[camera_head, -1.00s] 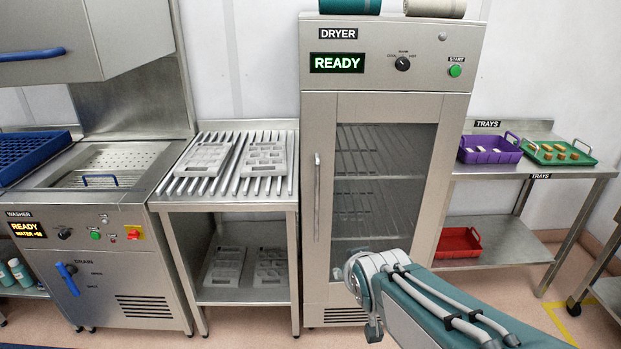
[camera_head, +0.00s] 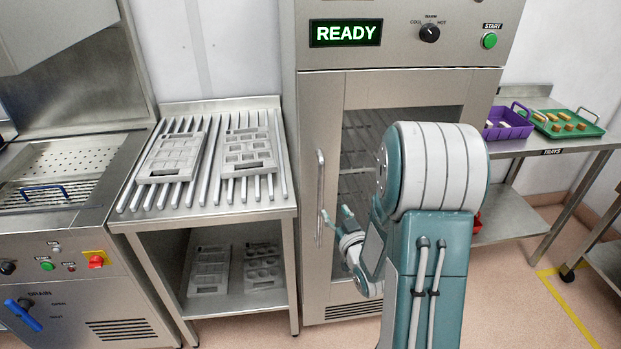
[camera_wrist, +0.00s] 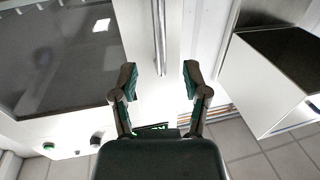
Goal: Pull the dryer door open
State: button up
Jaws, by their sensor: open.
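The dryer door (camera_head: 310,268) is shut, with a metal frame around a dark glass pane. Its vertical bar handle (camera_head: 319,190) is on the left edge of the door. My gripper (camera_head: 335,213) is open and empty beside the lower part of the handle, just right of it in the head view. In the wrist view my gripper (camera_wrist: 158,73) has its two fingers spread wide, and the handle (camera_wrist: 159,35) shows between and beyond them. I cannot tell whether a finger touches the bar. My arm hides much of the glass in the head view.
A slatted metal table (camera_head: 285,190) with grey moulds (camera_head: 248,150) stands close to the dryer's left side. A steel table (camera_head: 525,145) with a purple tray (camera_head: 507,124) and a green tray (camera_head: 567,125) is at the right. The dryer display (camera_head: 346,33) reads READY.

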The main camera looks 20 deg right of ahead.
aim_at(322, 190)
jog(key=w, duration=0.7)
jog(key=w+d, duration=0.1)
jog(key=w, duration=0.2)
jog(key=shift+w, duration=0.35)
grip_shut()
